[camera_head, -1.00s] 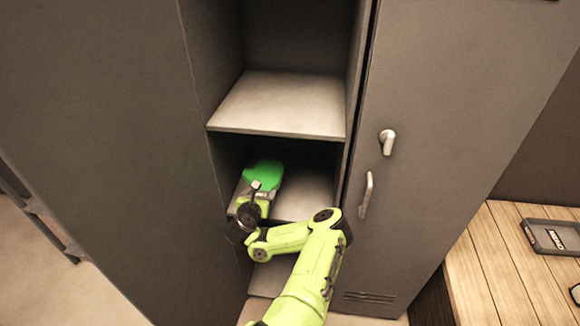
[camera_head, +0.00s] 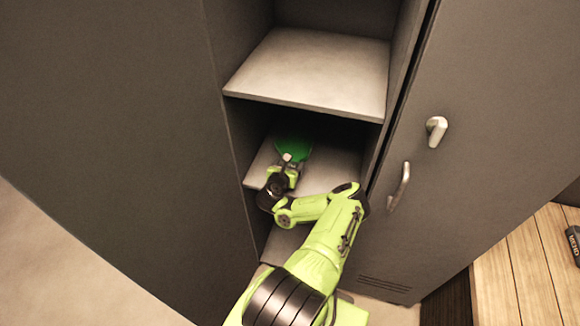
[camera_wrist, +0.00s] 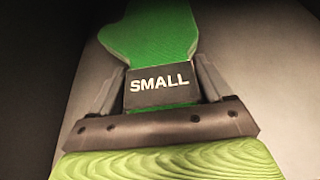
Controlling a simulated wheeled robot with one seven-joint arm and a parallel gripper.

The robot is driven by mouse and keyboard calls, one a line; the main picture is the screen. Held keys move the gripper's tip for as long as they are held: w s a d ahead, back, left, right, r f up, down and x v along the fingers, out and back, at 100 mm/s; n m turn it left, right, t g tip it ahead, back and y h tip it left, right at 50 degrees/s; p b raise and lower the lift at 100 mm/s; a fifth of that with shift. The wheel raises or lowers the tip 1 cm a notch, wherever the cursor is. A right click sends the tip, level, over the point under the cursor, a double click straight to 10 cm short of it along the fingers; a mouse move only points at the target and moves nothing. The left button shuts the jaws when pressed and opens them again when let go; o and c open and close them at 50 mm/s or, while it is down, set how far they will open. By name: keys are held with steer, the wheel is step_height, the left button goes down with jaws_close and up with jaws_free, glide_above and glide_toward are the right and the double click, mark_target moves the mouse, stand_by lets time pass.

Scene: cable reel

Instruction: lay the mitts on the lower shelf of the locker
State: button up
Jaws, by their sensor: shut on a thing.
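The green mitts (camera_head: 294,146) are inside the locker, over the lower shelf (camera_head: 327,170). In the wrist view the mitts (camera_wrist: 150,38) show a dark band marked "SMALL" between the two fingers of my gripper (camera_wrist: 160,88). My gripper (camera_head: 287,165) is shut on the mitts at this band and reaches in through the open front. The mitts point toward the back of the compartment. I cannot tell whether they touch the shelf board.
The upper shelf (camera_head: 309,73) is bare and lies just above my gripper. The locker door (camera_head: 470,120) with its handles stands to the right, the dark side panel (camera_head: 110,110) to the left. A wooden bench (camera_head: 500,270) is at the lower right. The right part of the lower shelf is clear.

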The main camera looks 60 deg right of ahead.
steer(key=o, duration=1.1)
steer(key=shift+w+a+r, duration=0.1)
steer(key=shift+w+a, duration=0.05)
steer(key=shift+a, duration=0.15)
steer(key=p+v, duration=0.3)
steer(key=v, duration=0.8)
steer(key=shift+s+a+r+p, duration=0.1)
steer(key=shift+s+r+p, duration=0.1)
steer(key=shift+p, duration=0.1)
steer(key=shift+f, duration=0.1)
